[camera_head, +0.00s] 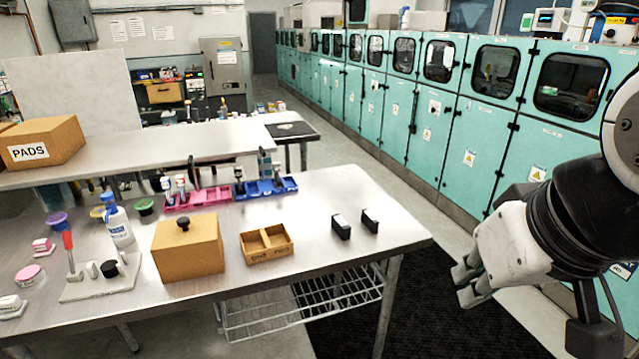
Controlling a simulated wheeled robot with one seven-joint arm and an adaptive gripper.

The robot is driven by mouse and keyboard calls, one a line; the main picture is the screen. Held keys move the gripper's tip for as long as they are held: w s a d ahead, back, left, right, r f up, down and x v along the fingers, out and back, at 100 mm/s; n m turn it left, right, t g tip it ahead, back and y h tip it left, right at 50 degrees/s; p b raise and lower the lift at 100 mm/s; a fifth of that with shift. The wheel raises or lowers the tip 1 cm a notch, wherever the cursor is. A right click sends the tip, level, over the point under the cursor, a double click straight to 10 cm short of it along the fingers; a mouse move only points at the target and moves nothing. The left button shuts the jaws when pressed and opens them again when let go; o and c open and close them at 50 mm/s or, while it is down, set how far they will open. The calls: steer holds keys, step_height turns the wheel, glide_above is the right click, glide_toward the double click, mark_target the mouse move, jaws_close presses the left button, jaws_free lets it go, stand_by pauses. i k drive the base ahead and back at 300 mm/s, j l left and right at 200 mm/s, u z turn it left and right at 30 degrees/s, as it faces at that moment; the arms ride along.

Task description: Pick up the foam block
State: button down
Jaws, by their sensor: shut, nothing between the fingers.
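No object is clearly recognisable as the foam block. Two small dark upright blocks, a left one (341,227) and a right one (370,221), stand apart near the right end of the steel table (330,190). A small pink-and-white block (43,246) lies at the table's far left. I cannot tell whether any of these is foam. My gripper (463,284) is at the right, beyond the table's right edge and to the right of the dark blocks. Its fingers are shut and empty, pointing left and down, touching nothing.
A small wooden divided tray (267,244), a knobbed brown box (187,249), a white bottle (117,221) and a red-handled lever stand (99,278) are on the table. Pink bins (198,198) and blue bins (266,187) stand behind. Bare tabletop surrounds the dark blocks.

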mark_target(369, 221)
steer(key=i+l+u, duration=0.15)
steer(key=i+l, duration=0.25)
steer(key=i+l+u, duration=0.2)
steer(key=i+l, duration=0.2)
steer(key=i+l+u, duration=0.15)
steer(key=i+l, duration=0.2)
steer(key=l, duration=0.25)
